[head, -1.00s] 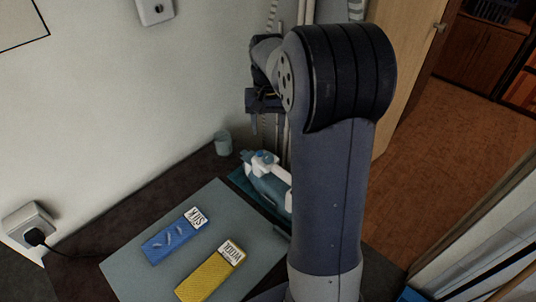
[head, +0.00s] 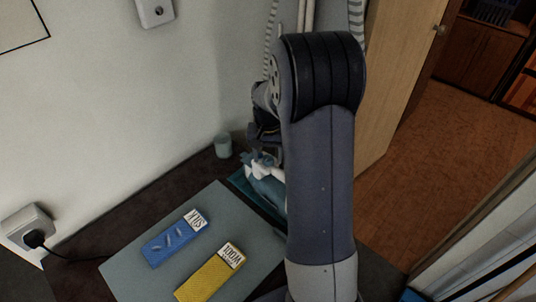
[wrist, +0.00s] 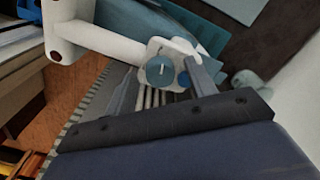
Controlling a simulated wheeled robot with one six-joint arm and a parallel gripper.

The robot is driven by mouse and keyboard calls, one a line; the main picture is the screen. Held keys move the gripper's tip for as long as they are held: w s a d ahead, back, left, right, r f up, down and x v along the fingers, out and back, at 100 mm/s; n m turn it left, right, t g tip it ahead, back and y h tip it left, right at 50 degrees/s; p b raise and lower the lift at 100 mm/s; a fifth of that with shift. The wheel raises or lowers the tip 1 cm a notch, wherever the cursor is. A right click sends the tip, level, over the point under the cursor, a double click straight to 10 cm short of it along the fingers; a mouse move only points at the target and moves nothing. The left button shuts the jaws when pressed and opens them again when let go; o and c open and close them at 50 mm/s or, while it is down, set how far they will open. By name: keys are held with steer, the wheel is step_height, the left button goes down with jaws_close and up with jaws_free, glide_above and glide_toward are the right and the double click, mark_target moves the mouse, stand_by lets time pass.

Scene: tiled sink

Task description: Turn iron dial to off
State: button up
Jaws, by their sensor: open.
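The iron (head: 268,190) is blue and white and stands on a teal base in the head view, partly hidden behind my arm. In the wrist view its white handle (wrist: 100,42) runs across the upper left. The round blue dial (wrist: 160,70) with a small white mark sits on a white mount at the handle's end. My gripper (wrist: 157,72) is open, with one finger to each side of the dial in the picture. I cannot tell whether either finger touches it. In the head view my gripper is low over the iron's top.
A grey-blue board (head: 130,262) carries a blue box (head: 172,240) and a yellow box (head: 208,278). A small pale cup (head: 223,146) stands against the wall behind the iron. A plugged wall socket (head: 30,228) is at the left, and a wooden door (head: 395,80) is at the right.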

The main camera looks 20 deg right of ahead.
steer(key=c, duration=1)
steer(key=shift+n, duration=0.4)
steer(key=n, duration=0.3)
steer(key=shift+n, duration=0.3)
steer(key=n, duration=0.4)
steer(key=shift+n, duration=0.3)
steer(key=o, duration=1)
